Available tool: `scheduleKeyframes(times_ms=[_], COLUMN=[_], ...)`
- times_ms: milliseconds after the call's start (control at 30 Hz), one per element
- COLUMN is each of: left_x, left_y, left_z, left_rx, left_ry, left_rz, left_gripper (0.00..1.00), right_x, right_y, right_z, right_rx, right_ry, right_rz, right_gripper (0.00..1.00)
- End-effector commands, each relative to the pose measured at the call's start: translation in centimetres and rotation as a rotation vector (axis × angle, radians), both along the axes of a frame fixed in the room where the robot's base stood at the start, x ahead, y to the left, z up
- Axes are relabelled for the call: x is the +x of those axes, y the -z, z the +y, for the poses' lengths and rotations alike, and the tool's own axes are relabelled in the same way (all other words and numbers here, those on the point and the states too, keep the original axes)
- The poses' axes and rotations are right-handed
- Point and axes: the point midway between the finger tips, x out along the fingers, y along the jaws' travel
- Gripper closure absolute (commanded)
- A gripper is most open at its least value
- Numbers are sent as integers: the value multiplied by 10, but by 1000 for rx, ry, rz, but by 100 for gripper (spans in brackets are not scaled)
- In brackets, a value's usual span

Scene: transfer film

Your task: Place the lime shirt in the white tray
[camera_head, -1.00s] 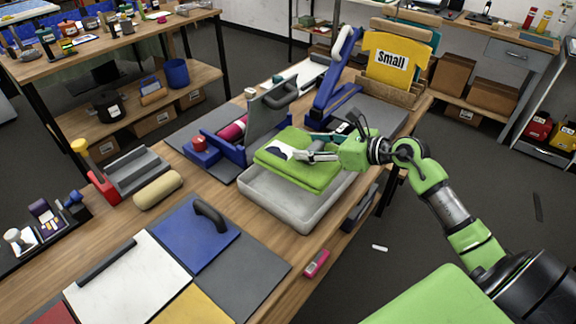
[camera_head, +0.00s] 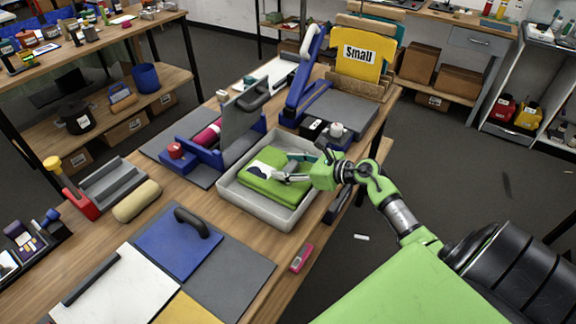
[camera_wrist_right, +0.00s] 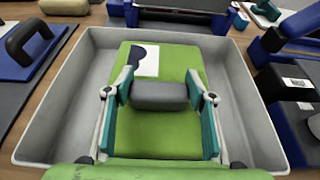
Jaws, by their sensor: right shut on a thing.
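The lime shirt (camera_head: 276,179) is folded flat and lies inside the white tray (camera_head: 229,193) on the wooden table. It has a white and dark print patch on it. In the right wrist view the shirt (camera_wrist_right: 155,135) shows within the walls of the tray (camera_wrist_right: 58,105), with bare tray floor on both sides. My left gripper is not in view.
A blue press with a grey plate (camera_head: 240,125) stands behind the tray. A larger blue press (camera_head: 308,80) stands farther back. A blue pad with a black handle (camera_head: 180,244) lies in front left. A pink tool (camera_head: 301,258) lies near the table edge.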

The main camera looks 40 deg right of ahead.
Motion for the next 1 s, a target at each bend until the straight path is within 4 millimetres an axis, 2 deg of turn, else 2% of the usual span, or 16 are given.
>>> scheduleKeyframes(times_ms=[200, 233, 300, 733, 800, 1000], left_x=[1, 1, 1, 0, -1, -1], left_y=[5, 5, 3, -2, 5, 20], left_z=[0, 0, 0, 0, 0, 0], left_rx=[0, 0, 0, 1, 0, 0], left_ry=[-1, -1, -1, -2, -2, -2], left_rz=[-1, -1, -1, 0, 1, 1], left_gripper=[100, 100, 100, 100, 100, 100], right_x=[0, 0, 0, 0, -9, -43], right_y=[4, 4, 3, -3, -1, -14], right_z=[0, 0, 0, 0, -5, -18], right_rx=[0, -1, -1, 0, -5, -7], right_ry=[0, 0, 0, 0, 0, -2], right_rz=[-1, 1, 1, 0, 1, 2], right_gripper=[87, 47, 33, 33, 33, 33])
